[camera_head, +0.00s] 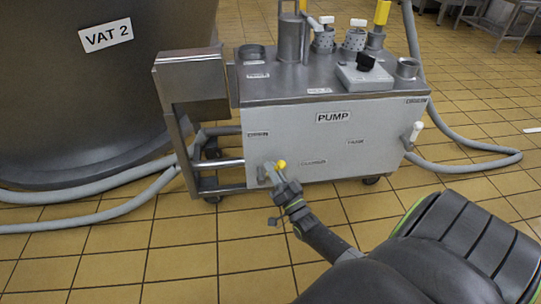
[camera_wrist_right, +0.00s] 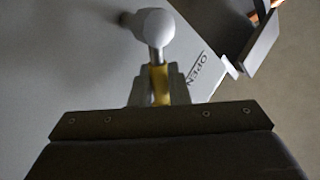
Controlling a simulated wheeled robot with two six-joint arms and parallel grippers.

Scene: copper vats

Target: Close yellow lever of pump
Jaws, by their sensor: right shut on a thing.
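The pump (camera_head: 365,135) is a grey box on a metal cart, with a "PUMP" label on its front. Its yellow lever (camera_head: 281,164) shows low on the left of that front face. My right gripper (camera_head: 272,177) reaches the lever from below and in front. In the right wrist view, the yellow lever (camera_wrist_right: 160,78) sits between the two grey fingers (camera_wrist_right: 160,95), which are shut on it. A white rounded part (camera_wrist_right: 156,28) lies just beyond the lever, and an "OPEN" label is beside it. The fingers hide part of the lever. My left gripper is not in view.
Vat 2 (camera_head: 95,90) stands at the left. Grey hoses (camera_head: 110,185) run along the tiled floor to the cart. A white-handled valve (camera_head: 415,132) is at the pump's right side. More yellow handles (camera_head: 382,12) stand on top. Open floor lies in front.

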